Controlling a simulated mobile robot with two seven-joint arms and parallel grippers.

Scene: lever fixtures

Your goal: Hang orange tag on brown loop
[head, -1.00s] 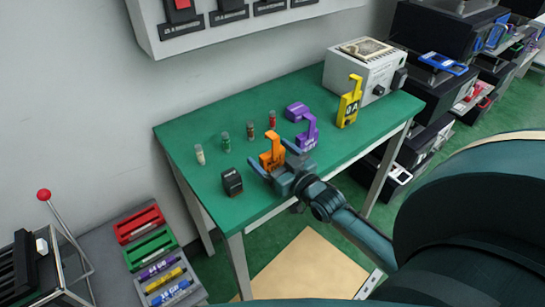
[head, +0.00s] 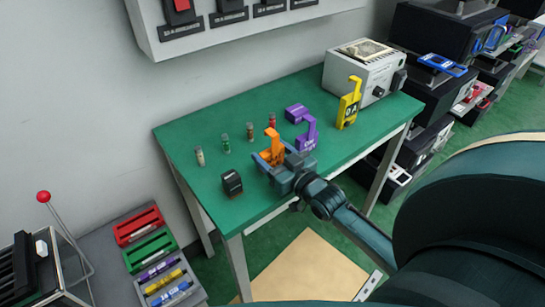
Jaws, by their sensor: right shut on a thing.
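The orange tag (head: 270,146) with a hooked top stands upright near the front edge of the green table. My right gripper (head: 272,160) is shut on its lower part, which the fingers partly hide. I cannot tell whether the tag is clear of the tabletop. I cannot make out a brown loop in the head view. My left gripper is not in view.
A wall panel (head: 235,30) hangs behind.

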